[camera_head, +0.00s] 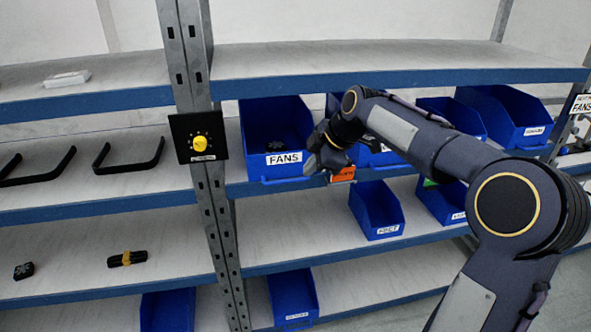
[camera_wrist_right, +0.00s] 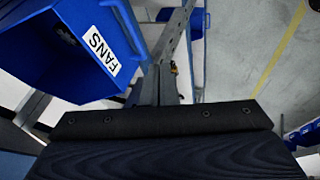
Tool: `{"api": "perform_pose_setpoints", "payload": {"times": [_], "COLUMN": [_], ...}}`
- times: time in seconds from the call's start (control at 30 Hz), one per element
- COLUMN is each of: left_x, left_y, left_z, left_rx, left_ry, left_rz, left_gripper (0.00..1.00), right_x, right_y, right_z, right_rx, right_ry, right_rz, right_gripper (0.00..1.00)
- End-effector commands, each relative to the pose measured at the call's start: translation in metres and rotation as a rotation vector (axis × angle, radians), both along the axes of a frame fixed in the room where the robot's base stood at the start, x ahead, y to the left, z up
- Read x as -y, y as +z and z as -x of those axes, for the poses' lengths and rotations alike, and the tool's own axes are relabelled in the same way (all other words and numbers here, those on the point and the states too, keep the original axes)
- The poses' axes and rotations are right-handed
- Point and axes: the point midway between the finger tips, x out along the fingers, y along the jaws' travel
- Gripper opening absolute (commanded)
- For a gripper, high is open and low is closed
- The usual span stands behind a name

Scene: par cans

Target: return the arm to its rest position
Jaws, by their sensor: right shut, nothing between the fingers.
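My right arm reaches in from the right in the head view, bent at the elbow, in front of the shelves. Its right gripper (camera_head: 318,155) is shut and empty, just right of the blue bin labelled FANS (camera_head: 285,170). A dark fan part (camera_head: 277,146) lies in that bin. In the right wrist view the FANS bin (camera_wrist_right: 60,70) shows at the upper left, close to the gripper and apart from its fingers. An orange patch (camera_head: 342,174) shows just beside the gripper; I cannot tell what it belongs to. My left gripper is not in view.
A metal post (camera_head: 205,130) with a black plate and yellow knob (camera_head: 199,143) stands left of the FANS bin. More blue bins (camera_head: 378,212) stand on the shelves behind and below my arm. Black handles (camera_head: 130,157) lie on the left shelf.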

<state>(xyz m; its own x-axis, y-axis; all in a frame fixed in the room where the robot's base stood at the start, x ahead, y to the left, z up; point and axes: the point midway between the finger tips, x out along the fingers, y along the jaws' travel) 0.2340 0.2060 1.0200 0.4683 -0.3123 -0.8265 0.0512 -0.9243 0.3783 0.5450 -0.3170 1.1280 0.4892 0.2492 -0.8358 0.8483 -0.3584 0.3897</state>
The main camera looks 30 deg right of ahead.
Motion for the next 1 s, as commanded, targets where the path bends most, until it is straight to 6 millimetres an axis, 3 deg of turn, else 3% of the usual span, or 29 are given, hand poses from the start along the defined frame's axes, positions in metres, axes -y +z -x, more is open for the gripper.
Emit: {"api": "perform_pose_setpoints", "payload": {"times": [0.23,0.33,0.47,0.53,0.7,0.83,1.0], "left_x": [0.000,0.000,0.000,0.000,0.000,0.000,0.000], "left_y": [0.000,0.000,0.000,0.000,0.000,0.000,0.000], "left_z": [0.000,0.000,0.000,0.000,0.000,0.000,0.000], "left_rx": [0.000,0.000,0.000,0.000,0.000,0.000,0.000], "left_ry": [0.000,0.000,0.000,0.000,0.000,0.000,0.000], "left_rz": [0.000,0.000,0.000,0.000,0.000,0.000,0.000], "left_gripper": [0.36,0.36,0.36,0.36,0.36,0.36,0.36], "right_x": [-0.001,-0.011,-0.035,-0.048,-0.079,-0.098,-0.110], "right_y": [0.004,0.008,0.006,-0.004,-0.048,-0.082,-0.106], "right_z": [0.007,0.031,0.097,0.141,0.236,0.283,0.309], "right_rx": [-0.005,-0.030,-0.099,-0.146,-0.267,-0.347,-0.404], "right_ry": [-0.014,-0.092,-0.313,-0.468,-0.827,-1.023,-1.144], "right_rz": [-0.008,-0.047,-0.166,-0.258,-0.491,-0.633,-0.722], "right_gripper": [0.00,0.00,0.00,0.00,0.00,0.00,0.00]}}
